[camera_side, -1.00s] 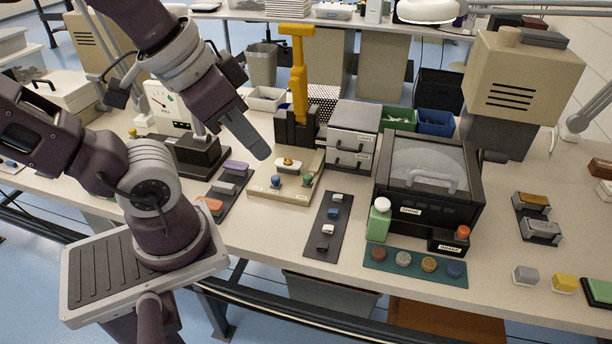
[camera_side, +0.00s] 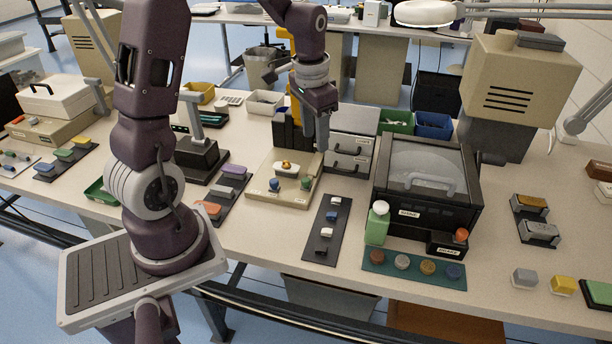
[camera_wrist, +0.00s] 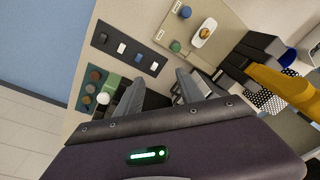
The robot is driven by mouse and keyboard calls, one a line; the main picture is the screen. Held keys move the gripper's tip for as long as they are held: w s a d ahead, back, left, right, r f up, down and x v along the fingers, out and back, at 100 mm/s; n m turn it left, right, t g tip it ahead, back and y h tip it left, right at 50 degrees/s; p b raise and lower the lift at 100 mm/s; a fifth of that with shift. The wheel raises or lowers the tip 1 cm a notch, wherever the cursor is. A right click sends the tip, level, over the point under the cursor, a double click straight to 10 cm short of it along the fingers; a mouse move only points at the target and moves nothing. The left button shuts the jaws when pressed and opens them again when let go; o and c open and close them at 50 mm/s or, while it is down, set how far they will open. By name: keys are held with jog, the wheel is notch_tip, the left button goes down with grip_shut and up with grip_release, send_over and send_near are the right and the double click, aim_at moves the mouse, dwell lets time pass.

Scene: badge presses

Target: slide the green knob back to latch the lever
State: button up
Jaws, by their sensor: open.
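The green knob (camera_side: 305,183) stands at the front right of the beige press base (camera_side: 262,197), beside a blue knob (camera_side: 275,184). In the wrist view the green knob (camera_wrist: 176,46) and blue knob (camera_wrist: 185,12) show near the top. The yellow lever (camera_side: 295,112) rises from the black block at the rear of the base; my arm hides much of it. It shows at the right of the wrist view (camera_wrist: 290,86). My gripper (camera_side: 322,142) is open, fingers down, above and behind the green knob, apart from it. No object shows between its fingers in the wrist view (camera_wrist: 161,79).
A white piece with a gold top (camera_side: 287,167) sits on the base behind the knobs. Grey drawers (camera_side: 349,157) stand right behind my gripper. A dark strip with small blocks (camera_side: 326,231) lies to the right front. A black clear-lidded box (camera_side: 427,180) stands farther right.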

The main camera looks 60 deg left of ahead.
jog(key=g, duration=0.1)
send_over(306, 179)
jog(key=shift+h, duration=0.3)
notch_tip(306, 179, down, 10)
jog(key=shift+s+d+r, duration=0.1)
jog(key=shift+r, duration=0.1)
notch_tip(306, 179, down, 7)
grip_shut()
dwell(0.5)
